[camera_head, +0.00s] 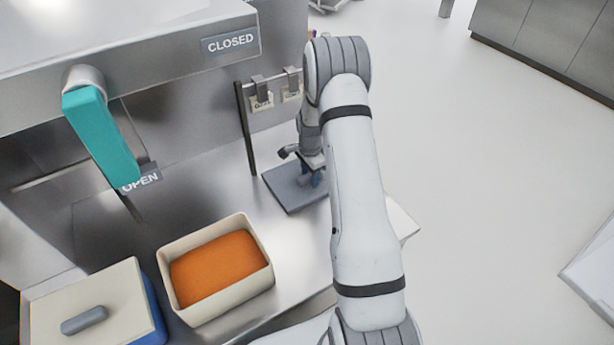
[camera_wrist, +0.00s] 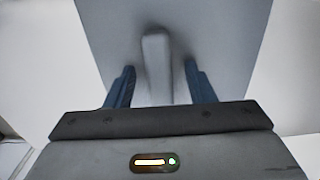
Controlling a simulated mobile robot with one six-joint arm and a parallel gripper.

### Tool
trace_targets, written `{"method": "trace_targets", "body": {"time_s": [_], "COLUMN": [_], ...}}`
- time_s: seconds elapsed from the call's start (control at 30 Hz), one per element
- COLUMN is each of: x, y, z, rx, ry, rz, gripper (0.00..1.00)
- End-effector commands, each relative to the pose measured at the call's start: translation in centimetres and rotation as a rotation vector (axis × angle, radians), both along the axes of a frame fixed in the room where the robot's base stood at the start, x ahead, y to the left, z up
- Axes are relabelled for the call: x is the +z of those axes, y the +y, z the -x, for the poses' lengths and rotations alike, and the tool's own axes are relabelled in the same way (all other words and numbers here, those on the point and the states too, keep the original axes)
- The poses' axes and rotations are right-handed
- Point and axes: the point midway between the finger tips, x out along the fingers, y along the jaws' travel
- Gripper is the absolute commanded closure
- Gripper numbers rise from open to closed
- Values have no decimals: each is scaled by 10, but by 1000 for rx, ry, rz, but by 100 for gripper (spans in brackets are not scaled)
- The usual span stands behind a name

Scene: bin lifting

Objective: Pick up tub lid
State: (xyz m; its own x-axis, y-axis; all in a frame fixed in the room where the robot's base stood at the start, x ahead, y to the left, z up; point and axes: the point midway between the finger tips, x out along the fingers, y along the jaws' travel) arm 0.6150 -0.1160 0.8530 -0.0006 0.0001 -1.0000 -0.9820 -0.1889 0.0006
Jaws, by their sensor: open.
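The tub lid (camera_head: 287,193) is a flat blue-grey plate lying on the steel counter, partly hidden by my arm in the head view. In the wrist view the lid (camera_wrist: 222,30) fills the upper middle, with a raised light-grey bar handle (camera_wrist: 157,60). My gripper (camera_wrist: 159,68) is open, with one blue finger on each side of the handle and gaps showing on both sides. In the head view my gripper (camera_head: 317,178) is over the lid, mostly hidden behind my arm. Whether the fingers touch the lid is unclear.
An open cream tub (camera_head: 262,278) with orange contents stands on the counter. A blue tub (camera_head: 156,318) with a cream cover (camera_head: 120,300) is at lower left. A steel hood with a teal handle (camera_head: 103,135) and a rail with tags (camera_head: 262,101) stand behind.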

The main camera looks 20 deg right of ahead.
Motion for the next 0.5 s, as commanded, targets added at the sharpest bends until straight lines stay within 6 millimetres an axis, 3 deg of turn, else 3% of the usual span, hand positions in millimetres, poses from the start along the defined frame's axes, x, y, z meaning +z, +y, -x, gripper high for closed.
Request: {"method": "trace_targets", "body": {"time_s": [0.13,0.5], "x": [0,0], "y": [0,1], "z": [0,0], "rx": [1,1], "ry": [0,0], "rz": [0,0], "gripper": [53,83]}}
